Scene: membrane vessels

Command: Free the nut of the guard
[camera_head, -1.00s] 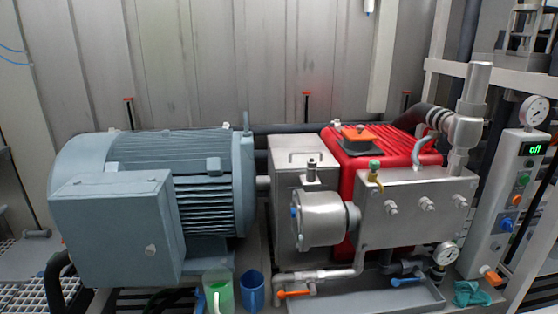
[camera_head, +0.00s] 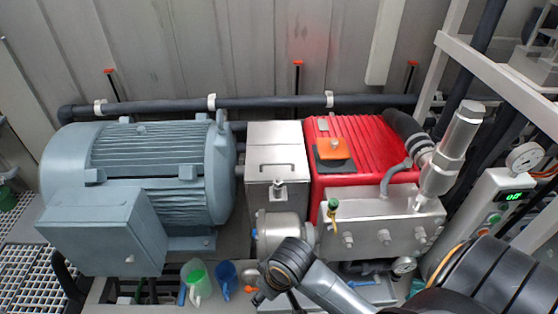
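The guard (camera_head: 262,150) is a grey metal box between the blue-grey motor and the red pump, with a handle on its lid. A small metal fitting, apparently the nut (camera_head: 278,187), stands on its front part; its threads are too small to make out. The guard's lower front is partly hidden by a round metal housing. My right arm reaches in from the lower right and ends in view at a dark-ringed joint below the guard, in front of that housing. No fingers of my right gripper can be made out. My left gripper is out of view.
The motor (camera_head: 140,180) stands left of the guard, the red pump (camera_head: 360,160) right, with an orange piece on top. A metal valve block (camera_head: 375,225) fronts the pump. A green jug (camera_head: 197,280) and blue cup (camera_head: 226,275) stand at the front. A control panel (camera_head: 500,190) is at right.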

